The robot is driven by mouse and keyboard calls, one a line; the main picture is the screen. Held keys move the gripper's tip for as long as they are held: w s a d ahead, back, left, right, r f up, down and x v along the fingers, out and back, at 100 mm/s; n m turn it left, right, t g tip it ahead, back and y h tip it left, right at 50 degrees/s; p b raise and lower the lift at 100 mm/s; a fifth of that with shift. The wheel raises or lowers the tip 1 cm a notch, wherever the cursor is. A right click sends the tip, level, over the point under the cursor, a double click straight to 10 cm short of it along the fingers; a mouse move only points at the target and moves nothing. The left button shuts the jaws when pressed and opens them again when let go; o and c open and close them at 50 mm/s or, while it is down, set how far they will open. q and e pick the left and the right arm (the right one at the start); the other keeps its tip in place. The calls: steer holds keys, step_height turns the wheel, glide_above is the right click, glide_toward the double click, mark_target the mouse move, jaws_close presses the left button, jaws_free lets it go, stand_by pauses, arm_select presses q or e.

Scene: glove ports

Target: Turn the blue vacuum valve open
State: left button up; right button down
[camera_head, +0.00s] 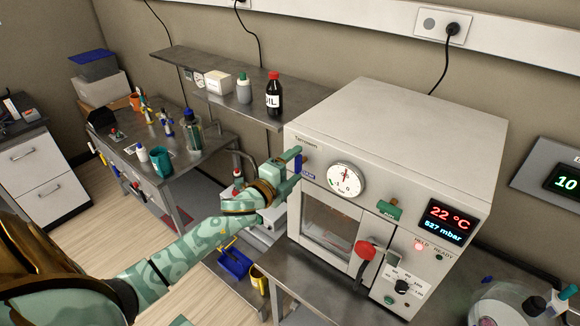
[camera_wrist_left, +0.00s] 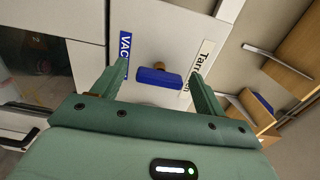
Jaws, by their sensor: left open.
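The blue vacuum valve (camera_head: 298,164) is on the front of a grey oven-like cabinet (camera_head: 400,130), at its upper left by the blue VAC label (camera_head: 308,174). In the left wrist view the valve's blue bar handle (camera_wrist_left: 160,78) sits on a brass-coloured stem. My left gripper (camera_head: 296,168) is at the valve, its jaws open. In the left wrist view the left gripper's fingers (camera_wrist_left: 160,72) stand on either side of the bar, with gaps visible at both ends. My right gripper is not in view.
The cabinet front also carries a round gauge (camera_head: 346,180), a green knob (camera_head: 389,210), a red door handle (camera_head: 367,250) and a display (camera_head: 450,222) reading 22 °C and 527 mbar. An OIL bottle (camera_head: 274,96) stands on the shelf behind.

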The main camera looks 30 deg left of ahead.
arm_select(q)
steer(key=s+a+b, duration=0.1)
steer(key=s+b, duration=0.1)
steer(key=s, duration=1.4)
steer(key=shift+s+a+b, duration=0.15)
steer(key=shift+b, duration=0.2)
